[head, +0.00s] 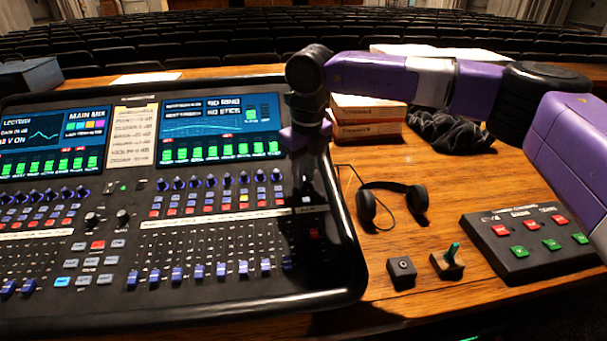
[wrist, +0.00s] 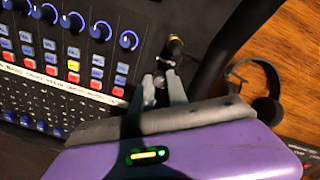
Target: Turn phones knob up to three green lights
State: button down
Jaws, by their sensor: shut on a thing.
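The mixing desk (head: 215,275) fills the left of the head view. My gripper (head: 306,196) points down over its right end, right of the last column of knobs and buttons. In the wrist view, my gripper's fingers (wrist: 162,88) are closed around a small greyish knob (wrist: 160,82) on the desk's dark panel. This is where the phones knob appears to be, but no label can be read. A black post with a pale tip (wrist: 174,46) stands just beyond the fingertips. The fingers and arm hide much of the knob, and I cannot make out its green lights.
Headphones (head: 393,202) lie on the wooden table right of the desk. A small black box (head: 401,271), a wooden block with a green toggle (head: 447,262) and a button panel (head: 528,242) are nearby. Stacked boxes (head: 367,118) and dark cloth (head: 450,131) lie behind.

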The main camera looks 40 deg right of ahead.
aim_at(306, 181)
jog(key=c, duration=1.3)
grip_release()
jog(key=shift+s+r, duration=0.2)
jog(key=shift+r, duration=1.8)
jog(key=shift+s+r, duration=0.15)
jog(key=shift+r, duration=1.8)
